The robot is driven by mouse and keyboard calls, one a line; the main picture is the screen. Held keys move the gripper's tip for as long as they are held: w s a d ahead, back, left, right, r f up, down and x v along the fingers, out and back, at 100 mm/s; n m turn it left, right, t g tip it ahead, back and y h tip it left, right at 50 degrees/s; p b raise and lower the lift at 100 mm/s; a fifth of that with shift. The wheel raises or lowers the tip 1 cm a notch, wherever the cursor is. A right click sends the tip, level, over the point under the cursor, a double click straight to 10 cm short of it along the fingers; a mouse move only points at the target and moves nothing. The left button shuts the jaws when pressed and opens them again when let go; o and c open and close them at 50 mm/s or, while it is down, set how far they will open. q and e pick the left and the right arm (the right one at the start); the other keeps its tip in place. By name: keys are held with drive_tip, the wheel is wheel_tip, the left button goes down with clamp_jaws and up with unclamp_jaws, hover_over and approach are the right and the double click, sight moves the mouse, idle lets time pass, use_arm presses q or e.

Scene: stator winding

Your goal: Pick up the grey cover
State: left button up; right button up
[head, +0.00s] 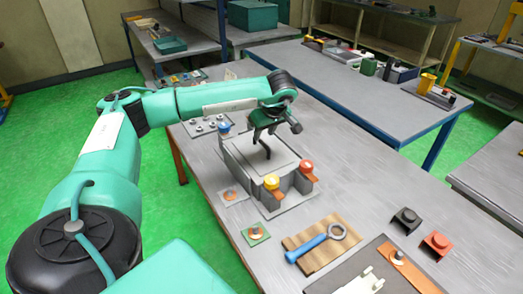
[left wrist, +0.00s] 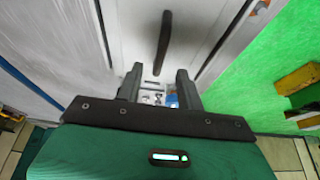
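The grey cover (head: 252,155) lies flat on top of the grey box-shaped stator fixture (head: 240,172) on the near table. A dark bar handle (head: 266,150) stands up from it. In the left wrist view, the pale cover (left wrist: 140,32) and its dark handle (left wrist: 163,42) lie ahead of the fingers. My left gripper (head: 270,128) is just above the handle, pointing down. Its two fingers (left wrist: 160,75) are apart, with a clear gap between them and nothing held. Whether a finger touches the handle cannot be told. My right gripper is not in view.
Yellow (head: 271,182) and red (head: 306,167) knobs stand at the fixture's near right, and a blue knob (head: 224,128) at its back left. Black (head: 406,219) and orange (head: 436,245) blocks stand to the right.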

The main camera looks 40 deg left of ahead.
sight(262, 142)
use_arm(q)
drive_tip(key=shift+a+f, duration=0.2)
drive_tip(key=shift+f, duration=0.3)
drive_tip(key=p+x, duration=0.2)
drive_tip(key=x, duration=0.2)
drive_tip(key=shift+w+f, duration=0.1)
drive_tip(key=shift+f, duration=0.15)
drive_tip(key=shift+a+f, duration=0.1)
drive_tip(key=shift+f, duration=0.2)
clamp_jaws()
drive_tip(key=shift+r, duration=0.1)
